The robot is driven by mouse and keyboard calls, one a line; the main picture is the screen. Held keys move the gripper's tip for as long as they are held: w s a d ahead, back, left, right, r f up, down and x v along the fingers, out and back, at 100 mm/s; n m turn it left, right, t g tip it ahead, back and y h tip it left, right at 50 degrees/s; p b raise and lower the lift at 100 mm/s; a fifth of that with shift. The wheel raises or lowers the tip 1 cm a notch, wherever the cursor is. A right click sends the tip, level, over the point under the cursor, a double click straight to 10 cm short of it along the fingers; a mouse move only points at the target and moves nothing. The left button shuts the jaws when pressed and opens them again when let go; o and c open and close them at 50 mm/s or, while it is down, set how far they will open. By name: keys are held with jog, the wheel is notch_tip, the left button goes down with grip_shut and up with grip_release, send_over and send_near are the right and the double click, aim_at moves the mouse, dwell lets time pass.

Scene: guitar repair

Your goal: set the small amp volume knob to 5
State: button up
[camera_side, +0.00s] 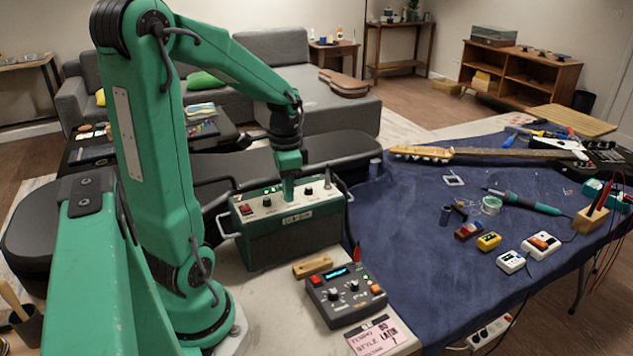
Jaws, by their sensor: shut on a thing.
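The small amp (285,240) is a dark green box with a handle on each side. It stands on the pale bench top in the middle of the view. My gripper (288,194) points straight down onto the panel between these knobs. It is shut on a knob there, which its own fingers hide. The panel's scale marks and the knob's setting are too small to read.
A grey control box (345,297) with knobs and a blue display stands in front, beside a wooden block (312,267) and a pink note (372,338). A blue mat (420,240) to the right holds a guitar neck (480,153), a soldering iron (525,201) and several small pedals.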

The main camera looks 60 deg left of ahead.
jog(key=m, duration=0.3)
jog(key=shift+m, duration=0.3)
jog(key=o, duration=0.5)
jog(key=n, duration=0.4)
jog(key=shift+n, duration=0.4)
jog(key=n, duration=0.4)
